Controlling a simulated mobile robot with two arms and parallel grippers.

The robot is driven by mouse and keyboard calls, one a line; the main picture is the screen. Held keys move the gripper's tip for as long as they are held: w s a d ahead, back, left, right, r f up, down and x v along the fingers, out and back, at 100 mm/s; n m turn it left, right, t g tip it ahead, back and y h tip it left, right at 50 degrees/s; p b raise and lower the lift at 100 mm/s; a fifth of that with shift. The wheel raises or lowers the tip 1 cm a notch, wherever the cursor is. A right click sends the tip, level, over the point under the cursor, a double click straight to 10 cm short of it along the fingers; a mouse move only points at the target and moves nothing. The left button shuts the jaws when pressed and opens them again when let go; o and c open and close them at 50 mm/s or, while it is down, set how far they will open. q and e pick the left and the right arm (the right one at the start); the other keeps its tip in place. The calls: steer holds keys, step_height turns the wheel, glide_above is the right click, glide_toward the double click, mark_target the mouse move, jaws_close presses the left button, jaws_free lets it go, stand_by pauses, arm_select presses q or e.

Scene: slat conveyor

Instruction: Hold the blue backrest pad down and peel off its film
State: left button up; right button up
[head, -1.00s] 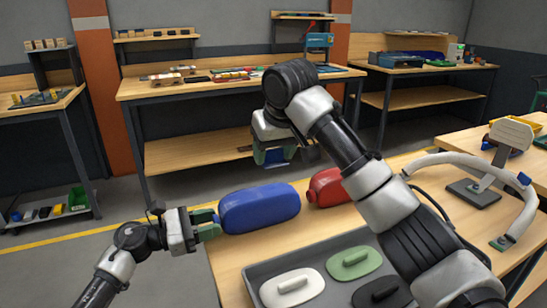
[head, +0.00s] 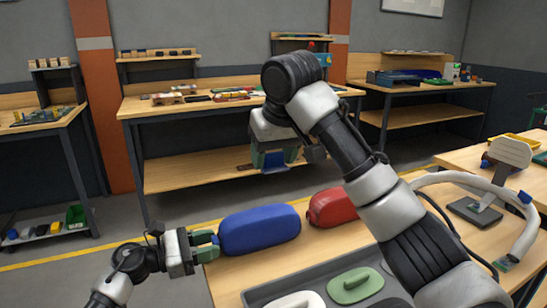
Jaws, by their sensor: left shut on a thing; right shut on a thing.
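The blue backrest pad (head: 260,230) lies at the back left edge of the near wooden table. My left gripper (head: 207,244) is at the pad's left end, its green fingers shut on that end. My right gripper (head: 274,161) is raised above and behind the pad, clear of it. A small blue piece (head: 275,164) shows between its fingertips, and the gripper is shut on it. It looks like the film, but its shape is hard to make out.
A red pad (head: 332,206) lies just right of the blue one. A grey tray (head: 262,292) with white and green pads (head: 355,285) is in front. A white curved frame (head: 480,182) stands at right. Workbenches (head: 240,104) stand behind.

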steer(key=v, duration=0.5)
steer(key=shift+s+a+r, duration=0.1)
steer(key=shift+s+a, duration=0.25)
steer(key=shift+s, duration=0.05)
arm_select(q)
steer(key=o, duration=1.2)
